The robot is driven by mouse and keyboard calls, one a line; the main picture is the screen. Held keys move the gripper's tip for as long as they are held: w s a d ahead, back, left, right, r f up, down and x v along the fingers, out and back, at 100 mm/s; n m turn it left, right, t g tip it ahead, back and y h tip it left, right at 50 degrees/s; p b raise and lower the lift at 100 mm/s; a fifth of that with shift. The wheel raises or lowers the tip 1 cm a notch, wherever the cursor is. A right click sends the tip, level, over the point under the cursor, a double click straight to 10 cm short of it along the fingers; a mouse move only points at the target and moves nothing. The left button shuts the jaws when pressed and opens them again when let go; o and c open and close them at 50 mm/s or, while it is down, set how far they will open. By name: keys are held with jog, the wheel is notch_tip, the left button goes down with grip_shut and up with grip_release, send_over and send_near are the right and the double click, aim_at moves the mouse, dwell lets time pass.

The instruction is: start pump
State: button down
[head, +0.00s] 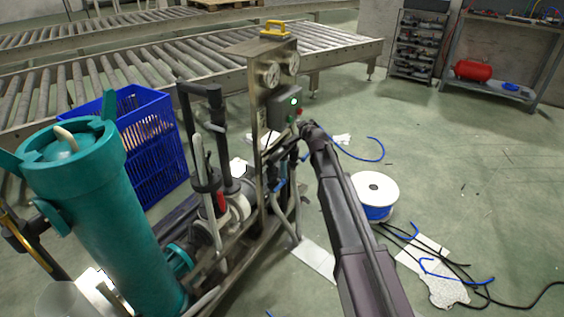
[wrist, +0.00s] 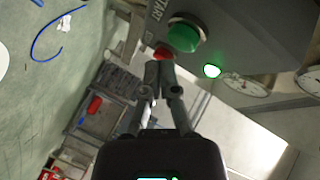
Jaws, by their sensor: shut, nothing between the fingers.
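The grey control box (head: 283,107) stands on the metal post of the pump skid, with a lit green lamp (head: 294,101) on its face. In the wrist view a large green button (wrist: 185,33) sits near the START lettering, with a red button (wrist: 162,52) beside it and the lit green lamp (wrist: 212,70) to the right. My gripper (wrist: 161,70) is shut and empty. Its tips overlap the lower edge of the red button in the picture; I cannot tell if they touch. In the head view my gripper (head: 306,126) is just right of the box.
A teal filter vessel (head: 105,210) and pipes fill the left front of the skid. Gauges (head: 269,74) sit above the box. A blue crate (head: 155,150), roller conveyor (head: 135,75) and cable spool (head: 375,187) stand around it. Loose cables lie on the floor at right.

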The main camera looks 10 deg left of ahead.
jog(key=d, duration=0.1)
jog(key=s+d, duration=0.1)
jog(key=d, duration=0.2)
jog(key=shift+s+d, duration=0.25)
jog(key=shift+s, duration=0.05)
dwell(1.0)
jog(key=s+d+f+n+g+h, duration=0.2)
jog(key=s+d+f+g, duration=0.25)
jog(key=s+d, duration=0.65)
jog(key=s+d+f+n+g+h+p, duration=0.15)
jog(key=s+d+f+g+h, duration=0.3)
jog(key=s, duration=1.15)
jog(key=s+d+f+n+g+b, duration=0.1)
jog(key=s+d+f+n+g, duration=0.3)
jog(key=s+d, duration=0.75)
notch_tip(320, 180, up, 30)
jog(key=s+a+m+p, duration=0.1)
jog(key=p, duration=3)
jog(key=shift+s+a+g, duration=0.25)
jog(key=shift+s+g, duration=0.05)
jog(key=shift+g, duration=0.1)
